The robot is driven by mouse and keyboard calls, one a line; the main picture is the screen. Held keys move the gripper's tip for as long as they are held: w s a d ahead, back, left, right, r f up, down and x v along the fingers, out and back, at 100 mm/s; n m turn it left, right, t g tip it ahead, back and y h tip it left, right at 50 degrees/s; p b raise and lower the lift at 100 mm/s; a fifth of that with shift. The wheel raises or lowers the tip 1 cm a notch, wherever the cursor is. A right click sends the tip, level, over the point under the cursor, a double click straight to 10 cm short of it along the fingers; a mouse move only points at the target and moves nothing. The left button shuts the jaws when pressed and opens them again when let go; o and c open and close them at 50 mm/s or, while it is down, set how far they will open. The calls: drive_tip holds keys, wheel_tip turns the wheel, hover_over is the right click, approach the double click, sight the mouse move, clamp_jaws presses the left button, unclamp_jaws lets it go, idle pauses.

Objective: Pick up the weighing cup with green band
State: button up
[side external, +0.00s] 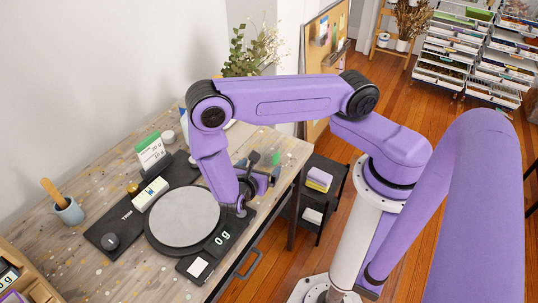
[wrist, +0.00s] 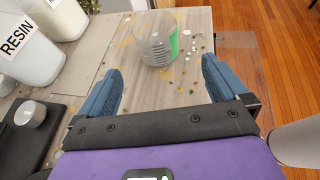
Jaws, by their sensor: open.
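The weighing cup with green band (wrist: 157,48) is a clear, round cup standing on the wooden worktop in the wrist view. Its green band shows on its right side. My gripper (wrist: 162,66) is open, with its two blue fingers spread wide and nothing between them that it holds. The cup is ahead of the fingertips, roughly centred between them, and neither finger appears to touch it. In the side view my gripper (side external: 262,180) is low over the worktop's right end, and the cup is hard to make out there behind it.
A RESIN container (wrist: 28,52) and a second white container (wrist: 62,18) stand left of the cup. A small metal cup (wrist: 30,113) is at lower left. A round-plate scale (side external: 183,216) lies beside my arm. Small chips dot the worktop, whose edge is just right of the cup.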

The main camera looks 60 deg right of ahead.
sight(267, 159)
drive_tip(key=x, duration=0.6)
drive_tip(key=shift+w+x, duration=0.15)
drive_tip(key=shift+x, duration=1.2)
drive_tip(key=shift+w+x, duration=0.15)
drive_tip(key=shift+x, duration=1.2)
drive_tip(key=shift+r, duration=0.15)
drive_tip(key=c, duration=1)
